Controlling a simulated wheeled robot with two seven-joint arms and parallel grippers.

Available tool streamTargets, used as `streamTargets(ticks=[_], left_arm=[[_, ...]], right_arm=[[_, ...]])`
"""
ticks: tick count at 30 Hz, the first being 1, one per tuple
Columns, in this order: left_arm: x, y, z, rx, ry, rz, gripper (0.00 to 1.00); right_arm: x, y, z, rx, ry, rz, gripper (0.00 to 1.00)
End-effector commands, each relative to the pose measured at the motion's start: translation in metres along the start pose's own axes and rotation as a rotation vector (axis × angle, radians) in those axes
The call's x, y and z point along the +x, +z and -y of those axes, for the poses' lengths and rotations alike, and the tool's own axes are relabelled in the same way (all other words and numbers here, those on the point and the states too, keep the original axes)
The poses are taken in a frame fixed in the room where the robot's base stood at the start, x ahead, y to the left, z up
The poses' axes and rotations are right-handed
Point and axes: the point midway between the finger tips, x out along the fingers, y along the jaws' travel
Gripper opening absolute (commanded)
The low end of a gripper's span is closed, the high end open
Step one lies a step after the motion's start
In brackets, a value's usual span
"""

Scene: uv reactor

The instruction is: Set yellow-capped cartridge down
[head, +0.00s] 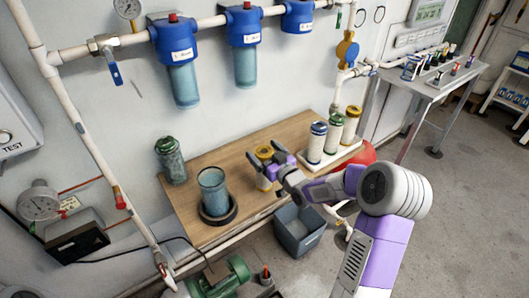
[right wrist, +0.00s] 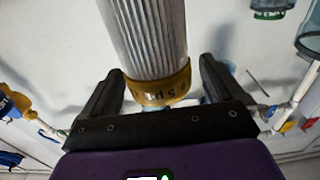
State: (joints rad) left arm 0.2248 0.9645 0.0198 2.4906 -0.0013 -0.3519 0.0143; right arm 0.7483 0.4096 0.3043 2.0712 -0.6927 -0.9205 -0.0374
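The yellow-capped cartridge (head: 263,181) appears upright on the wooden bench, near the front edge; whether its base touches the bench is hard to tell. My right gripper (head: 266,158) is at its top. In the right wrist view the white pleated cartridge (right wrist: 150,38) with its yellow cap (right wrist: 160,91) lies between the two dark fingers (right wrist: 163,78). A narrow gap shows at the right finger; the left finger is at or beside the cap edge. My left gripper is not in view.
A blue-capped (head: 317,142), a green-capped and another yellow-capped cartridge (head: 351,125) stand on a white tray to the right. A clear blue housing (head: 213,192) stands in a dark ring on the left.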

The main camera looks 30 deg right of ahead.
Motion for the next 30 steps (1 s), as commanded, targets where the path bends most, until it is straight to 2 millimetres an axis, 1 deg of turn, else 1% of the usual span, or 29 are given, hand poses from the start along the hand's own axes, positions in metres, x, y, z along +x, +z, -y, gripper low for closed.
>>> streamTargets(ticks=[7, 11, 14, 21, 24, 27, 30], left_arm=[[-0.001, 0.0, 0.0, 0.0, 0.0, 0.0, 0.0], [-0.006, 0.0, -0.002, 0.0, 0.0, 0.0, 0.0], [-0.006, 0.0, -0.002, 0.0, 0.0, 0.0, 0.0], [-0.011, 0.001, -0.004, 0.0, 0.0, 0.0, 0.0], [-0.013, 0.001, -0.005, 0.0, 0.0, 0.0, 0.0], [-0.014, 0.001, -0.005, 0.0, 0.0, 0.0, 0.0], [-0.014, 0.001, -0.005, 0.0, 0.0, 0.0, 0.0]], right_arm=[[0.0, -0.001, 0.0, 0.0, 0.0, 0.0, 0.94], [-0.002, -0.005, -0.001, -0.001, 0.001, 0.001, 0.94], [-0.02, -0.004, -0.001, -0.001, 0.003, 0.003, 0.94], [-0.074, -0.004, -0.001, -0.002, 0.003, 0.003, 0.94], [-0.093, -0.004, -0.001, 0.0, 0.003, 0.001, 0.94], [-0.107, -0.004, -0.001, -0.001, 0.002, 0.001, 0.94], [-0.116, -0.003, 0.0, -0.001, 0.001, 0.001, 0.94]])
